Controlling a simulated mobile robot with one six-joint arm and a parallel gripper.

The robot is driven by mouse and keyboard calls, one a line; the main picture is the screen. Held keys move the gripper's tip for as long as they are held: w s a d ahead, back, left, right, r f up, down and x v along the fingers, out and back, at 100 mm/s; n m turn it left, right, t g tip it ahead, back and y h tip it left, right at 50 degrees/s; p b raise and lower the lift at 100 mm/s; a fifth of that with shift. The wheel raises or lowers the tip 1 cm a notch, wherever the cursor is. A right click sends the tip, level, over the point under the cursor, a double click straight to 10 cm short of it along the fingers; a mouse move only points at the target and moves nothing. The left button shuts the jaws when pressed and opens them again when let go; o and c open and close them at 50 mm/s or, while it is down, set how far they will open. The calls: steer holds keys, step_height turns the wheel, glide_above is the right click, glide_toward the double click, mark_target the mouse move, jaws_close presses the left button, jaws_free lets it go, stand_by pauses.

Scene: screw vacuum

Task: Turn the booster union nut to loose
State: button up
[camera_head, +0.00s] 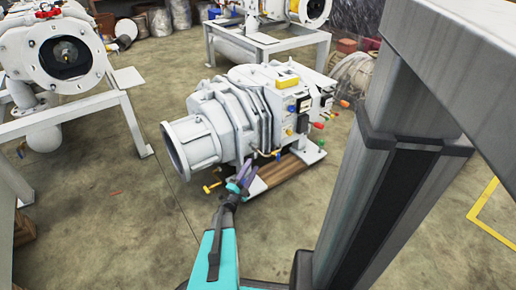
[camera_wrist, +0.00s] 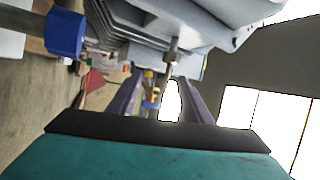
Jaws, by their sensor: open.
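The white vacuum pump (camera_head: 245,110) stands on a wooden pallet (camera_head: 282,172) in the middle of the head view. My gripper (camera_head: 246,172) is at the pump's near lower side, with its purple fingers pointing up towards the housing. In the wrist view, the two fingers of my gripper (camera_wrist: 160,82) are apart. A thin grey fitting with a nut-like collar (camera_wrist: 172,56) hangs from the pump's underside and shows between and beyond the fingertips. I cannot tell for sure whether it is the booster union nut, or whether the fingers touch it.
A blue knob (camera_wrist: 66,32) on a pipe is at the wrist view's upper left. A yellow valve part (camera_wrist: 151,97) shows between the fingers. A yellow-handled valve (camera_head: 212,187) is low beside the pump. Another pump on a white frame (camera_head: 75,110) stands left. Floor in front is open.

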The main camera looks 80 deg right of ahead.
steer(key=y, duration=0.1)
steer(key=m+t+y+p, duration=0.2)
steer(key=m+y+p, duration=0.25)
steer(key=p, duration=1.05)
glide_toward(256, 149)
steer(key=d, duration=0.1)
steer(key=shift+w+d+f+y, duration=0.1)
steer(key=shift+w+y, duration=0.2)
steer(key=shift+y, duration=0.05)
steer(key=b+x, duration=0.1)
steer(key=x, duration=1.2)
steer(key=shift+d+b, duration=0.35)
steer(key=shift+b, duration=0.05)
steer(key=shift+s+f, duration=0.1)
steer(key=shift+s, duration=0.05)
steer(key=c, duration=1.1)
steer(key=shift+o, duration=0.2)
